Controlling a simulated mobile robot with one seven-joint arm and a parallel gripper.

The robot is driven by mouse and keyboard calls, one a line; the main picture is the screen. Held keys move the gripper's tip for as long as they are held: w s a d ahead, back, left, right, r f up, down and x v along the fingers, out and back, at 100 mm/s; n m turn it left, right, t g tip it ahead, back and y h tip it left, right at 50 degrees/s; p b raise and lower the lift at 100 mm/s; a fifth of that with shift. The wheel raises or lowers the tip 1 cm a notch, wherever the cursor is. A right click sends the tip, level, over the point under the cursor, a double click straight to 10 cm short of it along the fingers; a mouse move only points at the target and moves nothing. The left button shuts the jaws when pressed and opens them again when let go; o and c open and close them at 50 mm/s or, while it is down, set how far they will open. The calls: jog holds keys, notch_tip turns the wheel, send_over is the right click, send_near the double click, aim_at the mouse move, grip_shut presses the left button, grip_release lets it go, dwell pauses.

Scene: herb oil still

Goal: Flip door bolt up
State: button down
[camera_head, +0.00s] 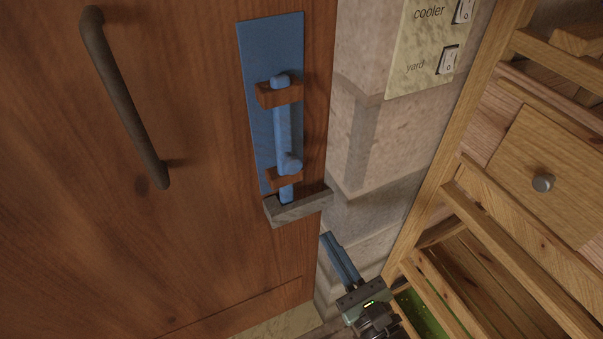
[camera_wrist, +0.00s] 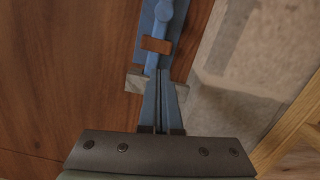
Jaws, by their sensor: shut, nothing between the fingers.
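The door bolt (camera_head: 282,140) is a blue upright rod with a knob near its lower end. It runs through two brown guides on a blue plate (camera_head: 257,110) on the wooden door. Its lower end meets a grey block (camera_head: 298,208). In the wrist view the bolt (camera_wrist: 160,28) and the grey block (camera_wrist: 136,84) show just beyond the fingertips. My gripper (camera_head: 326,237) is shut and empty, below and to the right of the block in the head view. It also shows in the wrist view (camera_wrist: 165,72), its fingers partly covering the block.
A dark handle (camera_head: 125,100) stands out from the door on the left. A stone wall (camera_head: 365,150) with a switch panel (camera_head: 425,45) is right of the door. A wooden shelf unit with a drawer (camera_head: 545,175) stands at the right, close to my arm.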

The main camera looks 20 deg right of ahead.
aim_at(287, 139)
jog(key=shift+s, duration=0.15)
jog(key=w+a+r+p, duration=0.1)
jog(key=w+r, duration=0.4)
jog(key=w, duration=0.5)
jog(key=shift+w+p, duration=0.3)
jog(key=shift+p, duration=0.35)
jog(key=shift+a, duration=0.1)
notch_tip(287, 139, up, 7)
jog(key=p, duration=0.6)
jog(key=shift+f, duration=0.1)
